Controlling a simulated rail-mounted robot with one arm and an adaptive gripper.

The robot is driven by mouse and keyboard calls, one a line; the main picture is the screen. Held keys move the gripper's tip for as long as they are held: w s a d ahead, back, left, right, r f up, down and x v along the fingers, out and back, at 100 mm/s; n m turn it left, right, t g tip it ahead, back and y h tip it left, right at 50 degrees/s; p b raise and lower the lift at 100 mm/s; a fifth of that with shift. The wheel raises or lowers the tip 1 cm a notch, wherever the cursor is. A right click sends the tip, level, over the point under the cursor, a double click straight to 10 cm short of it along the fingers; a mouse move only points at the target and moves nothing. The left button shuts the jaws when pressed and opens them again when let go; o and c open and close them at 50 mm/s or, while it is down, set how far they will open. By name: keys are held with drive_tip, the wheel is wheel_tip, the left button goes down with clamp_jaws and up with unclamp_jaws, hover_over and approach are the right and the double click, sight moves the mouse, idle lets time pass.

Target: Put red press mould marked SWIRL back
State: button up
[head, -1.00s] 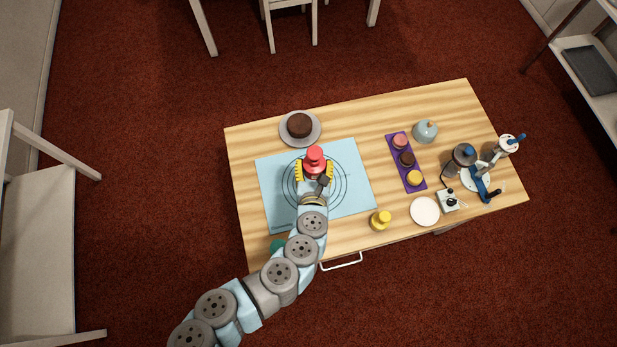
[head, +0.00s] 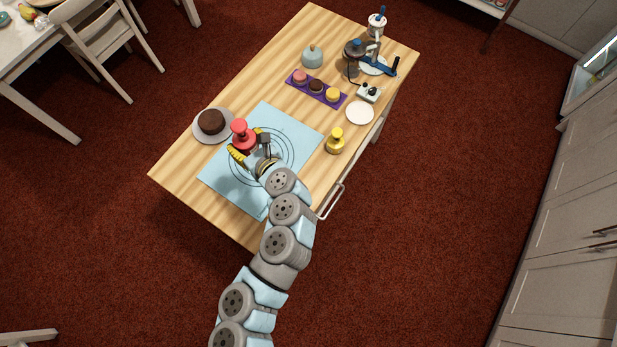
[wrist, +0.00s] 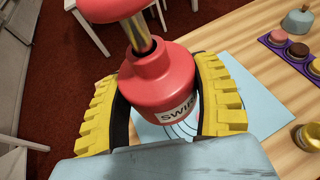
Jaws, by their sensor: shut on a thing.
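The red press mould (head: 242,136) has a round knob on top, a metal stem and a white label reading SWIR, the rest cut off by my finger, in the wrist view (wrist: 160,85). My gripper (head: 250,148) is shut on it, with yellow ridged fingers on both sides of its body, also in the wrist view (wrist: 165,105). The mould is upright in the head view, over the left part of the light blue mat (head: 285,125) with printed circles. I cannot tell whether it touches the mat. A yellow press mould (head: 335,141) stands right of the mat.
A chocolate cake (head: 211,121) on a grey turntable (head: 200,133) stands close left of my gripper.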

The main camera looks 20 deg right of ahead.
drive_tip(key=d+f+n+g+y+b, duration=0.1)
drive_tip(key=d+f+y+b, duration=0.1)
drive_tip(key=d+f+b, duration=0.3)
drive_tip(key=d+f+n+y+b, duration=0.1)
drive_tip(key=d+f+n+b, duration=0.15)
drive_tip(key=d, duration=0.45)
drive_tip(key=s+d+f+y+b, duration=0.1)
drive_tip(key=s+d+f+b, duration=0.6)
drive_tip(key=s+d, duration=0.7)
hover_over(309, 186)
drive_tip(key=s, duration=0.2)
drive_tip(key=shift+g, duration=0.3)
drive_tip(key=f, duration=0.6)
drive_tip(key=d+f, duration=0.1)
drive_tip(key=f, duration=0.2)
drive_tip(key=shift+w, duration=0.25)
drive_tip(key=shift+w+a+f, duration=0.3)
drive_tip(key=shift+a+f, duration=0.35)
drive_tip(key=shift+f, duration=0.2)
wheel_tip(309, 186, down, 2)
drive_tip(key=shift+a+f, duration=0.15)
drive_tip(key=shift+f, duration=0.45)
drive_tip(key=shift+f, duration=0.1)
